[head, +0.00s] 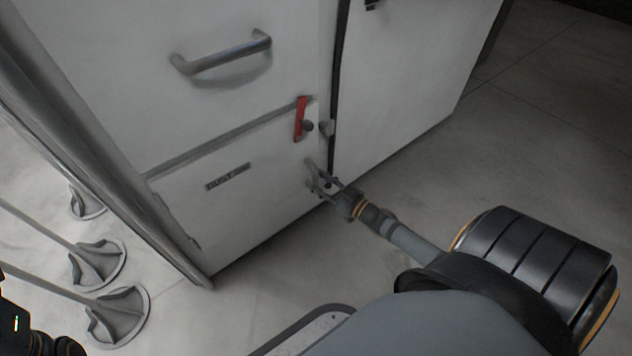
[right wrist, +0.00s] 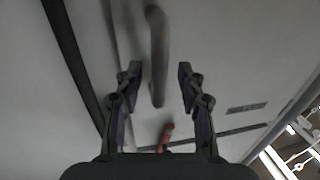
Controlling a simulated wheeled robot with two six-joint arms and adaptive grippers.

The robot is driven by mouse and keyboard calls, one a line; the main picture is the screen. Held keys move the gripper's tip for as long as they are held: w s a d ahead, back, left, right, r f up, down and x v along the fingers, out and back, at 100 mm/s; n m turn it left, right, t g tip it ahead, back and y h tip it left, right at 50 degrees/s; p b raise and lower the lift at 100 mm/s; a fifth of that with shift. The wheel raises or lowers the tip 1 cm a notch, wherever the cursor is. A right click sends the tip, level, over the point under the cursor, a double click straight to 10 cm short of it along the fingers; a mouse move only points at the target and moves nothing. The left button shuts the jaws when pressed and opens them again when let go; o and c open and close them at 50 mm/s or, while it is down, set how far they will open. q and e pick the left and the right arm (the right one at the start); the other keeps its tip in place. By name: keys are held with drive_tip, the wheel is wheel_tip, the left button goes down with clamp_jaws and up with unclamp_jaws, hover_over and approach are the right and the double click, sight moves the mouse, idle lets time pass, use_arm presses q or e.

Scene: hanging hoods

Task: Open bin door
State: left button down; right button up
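The white bin door (head: 244,205) is the low panel of a cabinet, with a dark "DUST BIN" label (head: 228,176), and it looks shut. A red lever (head: 301,118) sits at its upper right corner and also shows in the right wrist view (right wrist: 166,133). My right gripper (head: 319,182) is at the door's right side, below the red lever. In the right wrist view its fingers (right wrist: 159,76) are open, on either side of a grey bar handle (right wrist: 157,42), with gaps showing. The gripper mostly hides this handle in the head view.
A grey handle (head: 222,54) is on the panel above. A white cabinet (head: 405,80) stands to the right, past a dark gap. Several grey floor-mounted feet (head: 117,315) stand at the left. The floor (head: 540,130) at the right is clear.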

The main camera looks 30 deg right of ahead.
drive_tip(key=shift+w+a, duration=0.2)
drive_tip(key=shift+w, duration=0.5)
clamp_jaws()
